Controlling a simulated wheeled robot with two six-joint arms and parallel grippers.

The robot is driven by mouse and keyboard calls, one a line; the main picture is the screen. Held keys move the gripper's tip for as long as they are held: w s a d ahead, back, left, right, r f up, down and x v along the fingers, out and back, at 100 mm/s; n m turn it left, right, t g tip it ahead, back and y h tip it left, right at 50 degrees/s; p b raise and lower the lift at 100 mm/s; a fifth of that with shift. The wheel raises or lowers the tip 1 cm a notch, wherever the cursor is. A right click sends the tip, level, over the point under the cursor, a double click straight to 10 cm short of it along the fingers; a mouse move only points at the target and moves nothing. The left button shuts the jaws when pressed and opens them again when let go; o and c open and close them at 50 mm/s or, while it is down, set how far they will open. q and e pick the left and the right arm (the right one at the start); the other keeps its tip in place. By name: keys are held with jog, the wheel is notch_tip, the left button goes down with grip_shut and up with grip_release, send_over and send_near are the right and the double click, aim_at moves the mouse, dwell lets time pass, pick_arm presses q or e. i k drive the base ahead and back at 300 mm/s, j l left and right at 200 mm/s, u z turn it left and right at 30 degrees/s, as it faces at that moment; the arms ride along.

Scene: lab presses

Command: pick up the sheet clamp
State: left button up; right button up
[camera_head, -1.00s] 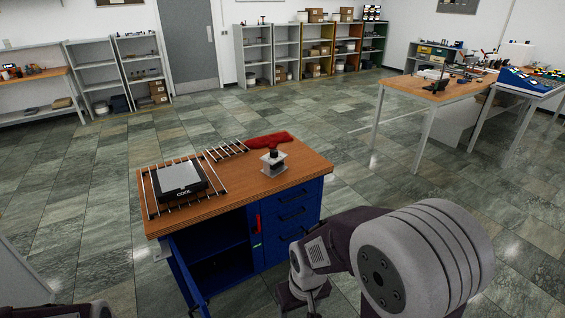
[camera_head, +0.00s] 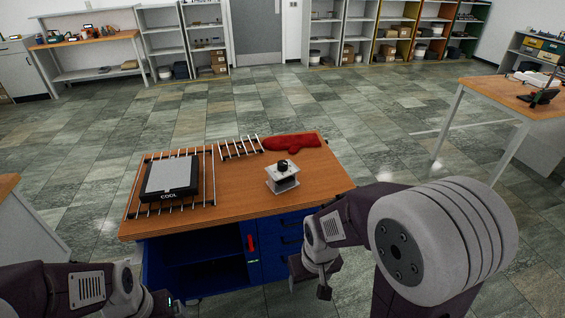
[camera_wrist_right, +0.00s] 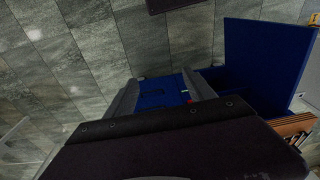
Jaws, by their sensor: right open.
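The sheet clamp looks to be the small device of two pale plates with a black knob on top (camera_head: 283,178). It stands upright on the right part of the wooden bench top (camera_head: 240,190) in the head view. My right gripper (camera_head: 322,284) hangs in front of the bench's right front, below the top and apart from the clamp. In the right wrist view its two fingers (camera_wrist_right: 162,90) are spread with nothing between them; the clamp does not show there. My left gripper (camera_head: 165,303) is partly cut off at the bottom left, its jaws unclear.
A black device marked COOL (camera_head: 170,180) sits on a metal rack (camera_head: 207,175) on the bench's left. A smaller rack (camera_head: 240,147) and a red glove (camera_head: 292,141) lie behind the clamp. The blue cabinet (camera_head: 280,250) below has an open compartment. Floor around is clear.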

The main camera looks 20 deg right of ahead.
aim_at(279, 182)
jog(key=i+l+u, duration=0.15)
jog(key=i, duration=0.35)
jog(key=i+l+u, duration=0.15)
jog(key=i+l, duration=0.3)
